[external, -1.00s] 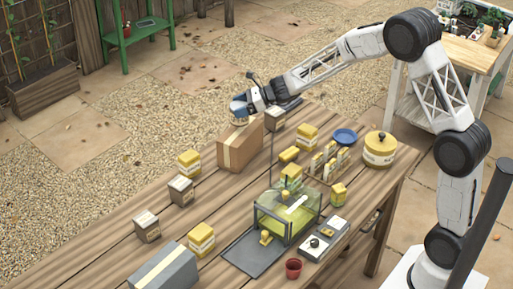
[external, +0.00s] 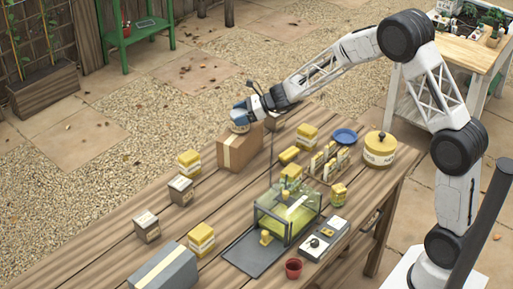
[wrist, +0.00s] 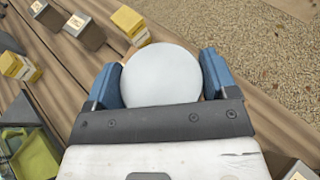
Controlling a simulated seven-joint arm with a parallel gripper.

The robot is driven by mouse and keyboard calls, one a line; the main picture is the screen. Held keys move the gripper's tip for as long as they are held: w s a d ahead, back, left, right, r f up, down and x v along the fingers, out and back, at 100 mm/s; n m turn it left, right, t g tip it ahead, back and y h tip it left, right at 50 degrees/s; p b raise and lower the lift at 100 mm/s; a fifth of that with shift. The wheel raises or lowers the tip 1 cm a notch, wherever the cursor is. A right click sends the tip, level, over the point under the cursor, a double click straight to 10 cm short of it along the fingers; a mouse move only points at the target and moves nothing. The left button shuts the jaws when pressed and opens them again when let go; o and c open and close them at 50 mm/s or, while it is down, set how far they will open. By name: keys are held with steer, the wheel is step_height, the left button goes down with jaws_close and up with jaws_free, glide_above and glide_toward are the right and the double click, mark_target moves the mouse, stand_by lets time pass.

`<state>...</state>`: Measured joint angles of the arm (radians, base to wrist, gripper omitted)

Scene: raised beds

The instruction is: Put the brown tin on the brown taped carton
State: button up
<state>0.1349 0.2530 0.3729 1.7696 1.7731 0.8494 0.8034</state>
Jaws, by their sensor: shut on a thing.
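My gripper (external: 241,117) is shut on a round tin, which I take to be the brown tin (external: 239,129); only a sliver of its side shows below the fingers. In the wrist view its pale round top (wrist: 161,76) sits between my two blue fingers (wrist: 160,85). The brown taped carton (external: 232,155), with a pale tape strip, stands on the table directly under the tin. The tin is at or just above the carton's top; I cannot tell whether they touch. The tin hides the carton's top in the wrist view.
A dark taped box (external: 275,119) stands close behind the carton to the right. Yellow boxes (external: 189,163) and dark boxes (external: 180,190) stand to the left.

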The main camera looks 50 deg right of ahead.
steer(key=shift+f, duration=0.1)
steer(key=o, duration=1.1)
steer(key=shift+v, duration=0.8)
steer(key=v, duration=1)
steer(key=shift+s+d+r, duration=0.1)
steer(key=shift+d+r, duration=0.05)
steer(key=shift+r, duration=0.1)
